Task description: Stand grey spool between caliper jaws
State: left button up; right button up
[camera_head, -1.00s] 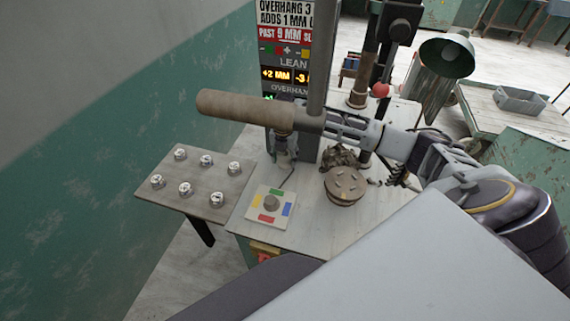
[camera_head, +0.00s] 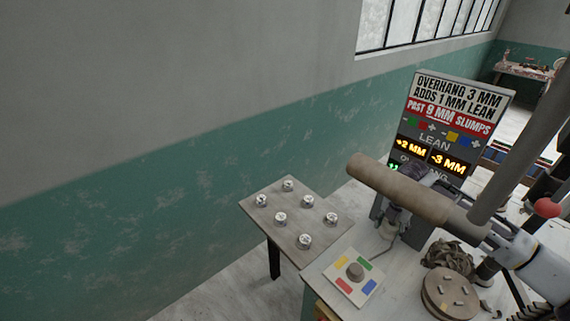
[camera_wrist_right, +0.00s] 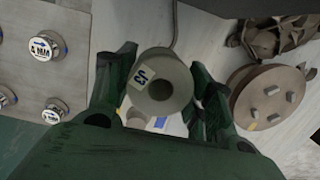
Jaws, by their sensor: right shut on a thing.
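My right gripper (camera_head: 394,224) reaches in from the right, over the table near the sign. In the right wrist view its dark green fingers (camera_wrist_right: 160,92) are shut on the grey spool (camera_wrist_right: 162,86), a short cylinder with a round hole and a pale tag. In the head view the spool is small and hard to make out under my arm. I cannot pick out the caliper jaws. My left gripper is not in view.
A side table (camera_head: 270,222) to the left carries several silver, labelled pieces. A round brown disc (camera_head: 450,294) with pegs and a heap of clay trimmings (camera_head: 450,253) lie right of the pad. A lit sign (camera_head: 445,120) stands behind, and a post with a red knob (camera_head: 547,207) is at right.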

jog(key=shift+w+r, duration=0.1)
jog(key=shift+w+a+r+b, duration=0.1)
jog(key=shift+w+r+b, duration=0.4)
jog(key=shift+w+r, duration=0.65)
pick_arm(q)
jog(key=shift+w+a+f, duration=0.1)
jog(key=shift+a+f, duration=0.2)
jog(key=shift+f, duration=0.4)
pick_arm(e)
jog(key=shift+w+a+r, duration=0.1)
jog(key=shift+w+r, duration=0.2)
jog(key=shift+r, duration=0.15)
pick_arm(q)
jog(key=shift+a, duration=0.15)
pick_arm(e)
jog(key=shift+w+a+r, duration=0.1)
jog(key=shift+w+r, duration=0.05)
